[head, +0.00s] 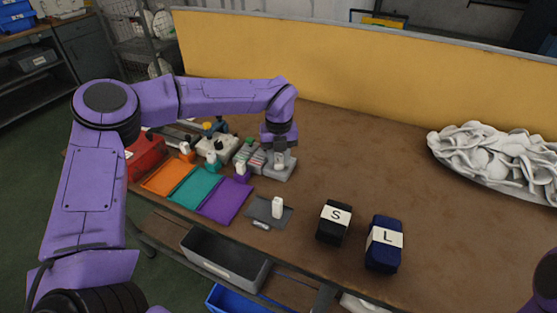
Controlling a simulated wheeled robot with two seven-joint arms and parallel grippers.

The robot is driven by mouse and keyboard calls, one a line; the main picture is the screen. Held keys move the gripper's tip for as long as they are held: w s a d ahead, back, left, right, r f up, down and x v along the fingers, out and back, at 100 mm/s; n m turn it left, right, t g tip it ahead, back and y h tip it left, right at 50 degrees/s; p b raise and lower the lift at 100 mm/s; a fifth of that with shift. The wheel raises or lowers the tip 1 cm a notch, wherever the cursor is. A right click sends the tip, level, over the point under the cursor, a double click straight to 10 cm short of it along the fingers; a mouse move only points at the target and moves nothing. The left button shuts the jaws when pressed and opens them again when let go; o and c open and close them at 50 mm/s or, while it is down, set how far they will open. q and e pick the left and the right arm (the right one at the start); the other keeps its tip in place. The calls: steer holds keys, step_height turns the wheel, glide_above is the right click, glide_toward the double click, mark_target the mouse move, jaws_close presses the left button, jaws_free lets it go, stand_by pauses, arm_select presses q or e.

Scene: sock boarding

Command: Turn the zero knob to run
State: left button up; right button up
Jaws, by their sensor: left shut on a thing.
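My left arm reaches in from the left, and its left gripper (280,160) points down at a small grey device (287,173) behind the colored mats. The gripper is shut on a small light part on top of this device, which looks like the zero knob. The fingers cover most of the knob, so its pointer and any run marking cannot be read. Only a part of my right arm shows at the bottom right corner; its gripper is out of view.
Orange (161,180), teal (194,187) and purple (225,202) mats lie left of a dark pad with a white block (277,207). Black S (333,230) and navy L (382,255) bundles lie front right. White cloth (490,155) is heaped at right. The middle tabletop is clear.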

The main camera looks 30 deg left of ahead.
mark_target(278, 161)
arm_select(q)
steer(key=shift+w+r, duration=0.1)
stand_by(0.5)
steer(key=o, duration=1)
steer(key=shift+o, duration=0.2)
step_height(278, 161, up, 10)
steer(key=shift+r+b, duration=0.25)
steer(key=shift+b, duration=0.15)
steer(key=shift+a+n, duration=0.1)
steer(key=shift+n, duration=0.2)
